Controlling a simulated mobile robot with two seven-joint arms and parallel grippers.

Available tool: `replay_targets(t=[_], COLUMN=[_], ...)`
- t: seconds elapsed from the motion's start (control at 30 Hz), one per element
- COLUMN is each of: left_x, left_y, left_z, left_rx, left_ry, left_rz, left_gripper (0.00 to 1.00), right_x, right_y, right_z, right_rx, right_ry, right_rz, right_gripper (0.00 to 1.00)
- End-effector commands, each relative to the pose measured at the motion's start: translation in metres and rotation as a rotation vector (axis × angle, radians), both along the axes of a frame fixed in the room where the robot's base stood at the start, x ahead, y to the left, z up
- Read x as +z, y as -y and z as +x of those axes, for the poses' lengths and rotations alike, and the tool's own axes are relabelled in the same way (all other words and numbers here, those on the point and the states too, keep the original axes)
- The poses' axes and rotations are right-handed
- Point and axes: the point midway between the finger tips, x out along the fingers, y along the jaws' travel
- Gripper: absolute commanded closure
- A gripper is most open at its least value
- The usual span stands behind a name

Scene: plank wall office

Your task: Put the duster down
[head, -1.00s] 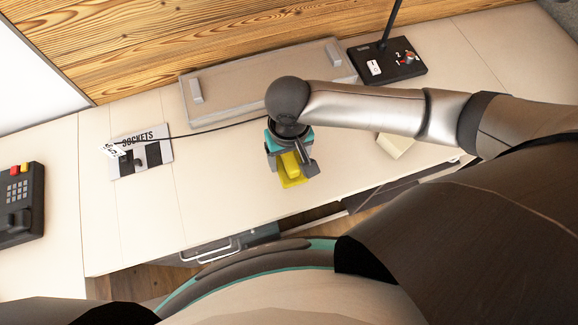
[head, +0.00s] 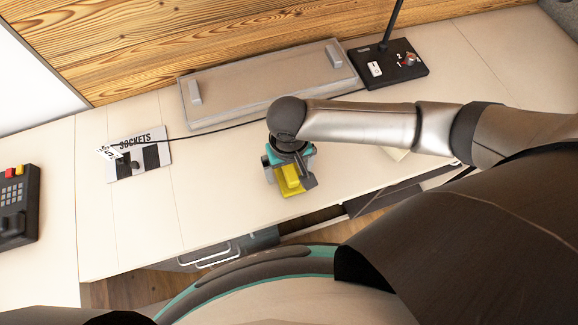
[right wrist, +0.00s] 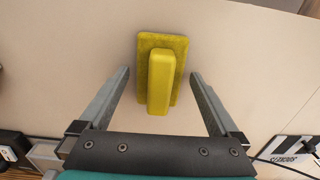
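The yellow duster (head: 291,178), a flat pad with a block handle, is on the pale desk (head: 220,190) near its front edge. In the right wrist view the duster (right wrist: 162,80) lies flat between the fingers of my right gripper (right wrist: 159,73). The fingers are spread wide, with a clear gap on both sides of the handle. In the head view my right gripper (head: 289,182) is over the duster and partly hides it. My left gripper is not in view.
A grey lidded case (head: 265,85) lies behind my right gripper. A black switch box (head: 388,68) is at the back right. A sockets plate (head: 138,155) with a cable and a keypad phone (head: 17,205) are on the left. The desk between plate and duster is clear.

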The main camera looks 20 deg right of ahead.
Motion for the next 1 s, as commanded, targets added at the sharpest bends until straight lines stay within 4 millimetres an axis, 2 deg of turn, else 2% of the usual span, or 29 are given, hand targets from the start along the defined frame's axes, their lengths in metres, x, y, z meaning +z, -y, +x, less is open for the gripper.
replay_targets(t=[0.33,0.47,0.8,1.0], left_x=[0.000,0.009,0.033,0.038], left_y=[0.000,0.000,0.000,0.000], left_z=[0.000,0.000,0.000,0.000], left_rx=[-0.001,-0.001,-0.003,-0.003], left_ry=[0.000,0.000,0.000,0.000], left_rz=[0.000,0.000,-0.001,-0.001], left_gripper=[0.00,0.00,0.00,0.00], right_x=[0.005,0.027,0.099,0.120], right_y=[0.000,0.000,0.000,0.000], right_z=[0.001,0.001,0.001,0.001], right_rx=[0.001,0.001,0.000,0.000], right_ry=[0.002,0.002,0.002,0.001], right_rz=[0.000,0.002,0.001,0.001], right_gripper=[0.00,0.00,0.00,0.00])
